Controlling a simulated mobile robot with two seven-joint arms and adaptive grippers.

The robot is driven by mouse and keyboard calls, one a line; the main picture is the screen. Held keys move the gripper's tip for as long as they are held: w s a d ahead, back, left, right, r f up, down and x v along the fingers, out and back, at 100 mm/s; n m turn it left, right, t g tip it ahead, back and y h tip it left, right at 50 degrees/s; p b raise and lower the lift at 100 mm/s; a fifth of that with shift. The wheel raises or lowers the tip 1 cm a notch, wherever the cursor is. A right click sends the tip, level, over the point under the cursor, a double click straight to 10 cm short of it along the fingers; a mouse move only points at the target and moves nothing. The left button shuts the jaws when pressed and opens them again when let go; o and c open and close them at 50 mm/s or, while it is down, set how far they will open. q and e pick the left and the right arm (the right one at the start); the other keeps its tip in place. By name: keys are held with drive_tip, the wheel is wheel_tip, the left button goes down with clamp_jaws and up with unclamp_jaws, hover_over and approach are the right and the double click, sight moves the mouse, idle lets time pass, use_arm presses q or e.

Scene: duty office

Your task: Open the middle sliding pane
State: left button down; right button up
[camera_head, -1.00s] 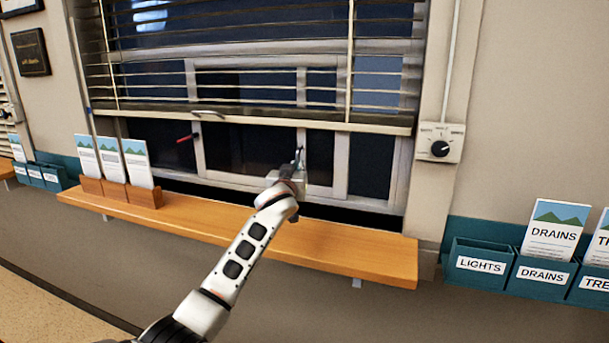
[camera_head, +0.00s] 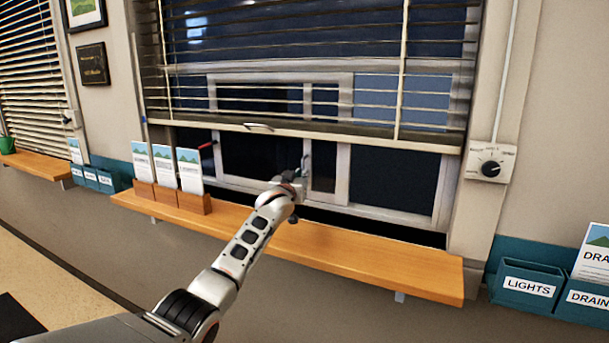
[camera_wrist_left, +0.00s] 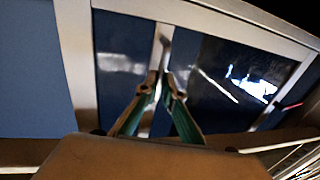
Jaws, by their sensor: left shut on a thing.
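The middle sliding pane (camera_head: 213,165) is a pale-framed pane behind the lower edge of the blind. My left gripper (camera_head: 303,170) is at an upright bar in the pane, above the shelf. In the left wrist view, the gripper's green fingers (camera_wrist_left: 158,92) close on the grey handle (camera_wrist_left: 166,48) on this bar. The fingers and wrist partly hide the handle. A red piece (camera_head: 207,145) sticks out at the pane's left edge, partly behind the leaflets. My right gripper is out of view.
A wooden shelf (camera_head: 340,252) runs below the window, with leaflets in a wooden holder (camera_head: 193,204) at its left. A half-lowered blind (camera_head: 300,131) hangs in front of the panes. A dial box (camera_head: 490,165) and teal leaflet bins (camera_head: 527,289) are to the right.

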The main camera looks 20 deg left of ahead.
use_arm(q)
drive_tip(key=c, duration=2.2)
unclamp_jaws()
drive_tip(key=shift+o, duration=0.2)
drive_tip(key=s+d, duration=0.2)
drive_tip(key=s, duration=1)
